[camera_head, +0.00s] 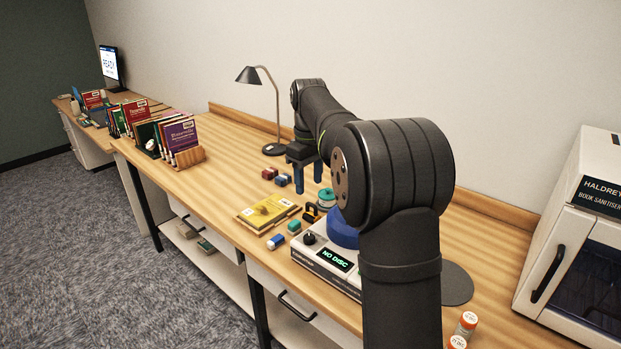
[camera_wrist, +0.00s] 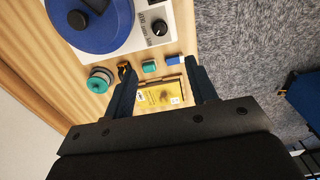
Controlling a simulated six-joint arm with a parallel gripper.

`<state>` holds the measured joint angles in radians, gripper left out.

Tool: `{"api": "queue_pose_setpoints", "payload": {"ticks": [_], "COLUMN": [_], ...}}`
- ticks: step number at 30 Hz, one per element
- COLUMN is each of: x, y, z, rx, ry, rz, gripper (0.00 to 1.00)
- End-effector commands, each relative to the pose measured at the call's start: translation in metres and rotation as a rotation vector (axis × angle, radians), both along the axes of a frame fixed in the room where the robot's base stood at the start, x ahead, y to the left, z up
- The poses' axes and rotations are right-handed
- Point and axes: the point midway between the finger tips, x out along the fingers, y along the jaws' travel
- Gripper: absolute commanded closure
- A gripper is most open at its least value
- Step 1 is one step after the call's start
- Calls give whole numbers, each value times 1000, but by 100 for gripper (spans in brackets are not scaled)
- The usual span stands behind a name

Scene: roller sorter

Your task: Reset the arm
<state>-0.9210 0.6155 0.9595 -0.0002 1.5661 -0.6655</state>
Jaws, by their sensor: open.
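My gripper (camera_head: 308,174) hangs over the wooden desk, its two blue fingers pointing down and apart. It is open, with nothing between the fingers that I can see held. In the wrist view the fingers of my gripper (camera_wrist: 162,88) frame a yellow book (camera_wrist: 160,95) lying below them on the desk. The yellow book (camera_head: 267,212) also shows in the head view, to the left of my arm. My arm crosses the middle of the head view and hides part of the desk and of the white machine.
A white machine (camera_head: 322,262) reading "NO DISC" stands at the desk's front. Small red and blue blocks (camera_head: 276,176) lie near my gripper. A lamp (camera_head: 276,110) stands behind. Books in a wooden rack (camera_head: 190,157) are left. A white sanitiser cabinet (camera_head: 575,230) is right.

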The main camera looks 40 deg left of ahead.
Motion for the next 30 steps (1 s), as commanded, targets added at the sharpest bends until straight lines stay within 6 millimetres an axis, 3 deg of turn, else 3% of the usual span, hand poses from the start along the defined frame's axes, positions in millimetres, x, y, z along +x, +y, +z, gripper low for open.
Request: {"api": "queue_pose_setpoints", "payload": {"ticks": [14,30], "x": [0,0], "y": [0,-1], "z": [-10,-112], "rx": [-2,-4], "ry": [2,3], "rz": [0,0], "gripper": [48,48]}}
